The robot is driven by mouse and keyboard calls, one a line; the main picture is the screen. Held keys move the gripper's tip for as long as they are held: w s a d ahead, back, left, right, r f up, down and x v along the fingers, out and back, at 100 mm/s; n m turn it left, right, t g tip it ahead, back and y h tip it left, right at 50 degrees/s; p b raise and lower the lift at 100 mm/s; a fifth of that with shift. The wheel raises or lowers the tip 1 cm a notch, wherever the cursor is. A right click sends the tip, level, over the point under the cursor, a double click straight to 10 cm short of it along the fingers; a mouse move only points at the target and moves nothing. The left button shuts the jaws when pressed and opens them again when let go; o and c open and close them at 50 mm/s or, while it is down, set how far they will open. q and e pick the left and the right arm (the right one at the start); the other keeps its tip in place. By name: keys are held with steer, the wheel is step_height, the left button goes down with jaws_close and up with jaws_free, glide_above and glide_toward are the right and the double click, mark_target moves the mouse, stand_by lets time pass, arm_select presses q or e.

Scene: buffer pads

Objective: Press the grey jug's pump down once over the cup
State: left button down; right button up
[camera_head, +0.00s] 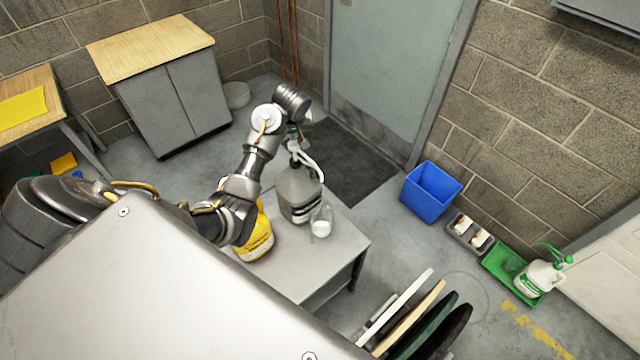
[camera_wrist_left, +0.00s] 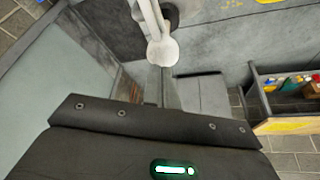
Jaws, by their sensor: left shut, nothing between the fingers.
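The grey jug (camera_head: 297,196) stands upright on a small grey table (camera_head: 300,268). Its white pump (camera_head: 308,160) rises from the top, with the spout reaching toward the right. The clear cup (camera_head: 321,226), whitish at its lower part, stands on the table at the jug's right front. My left gripper (camera_head: 296,138) is shut and empty, right at the top of the pump; contact cannot be told. In the left wrist view the white pump (camera_wrist_left: 161,45) shows just beyond my gripper. My right gripper is not in view.
A yellow container (camera_head: 257,240) stands left of the jug, partly behind my arm. A blue bin (camera_head: 430,191), a grey tray (camera_head: 470,234) and a green tray with a white bottle (camera_head: 540,277) are on the floor at right. Several upright discs or boards (camera_head: 405,305) stand in front.

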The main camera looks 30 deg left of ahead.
arm_select(q)
steer(key=shift+r, duration=2.55)
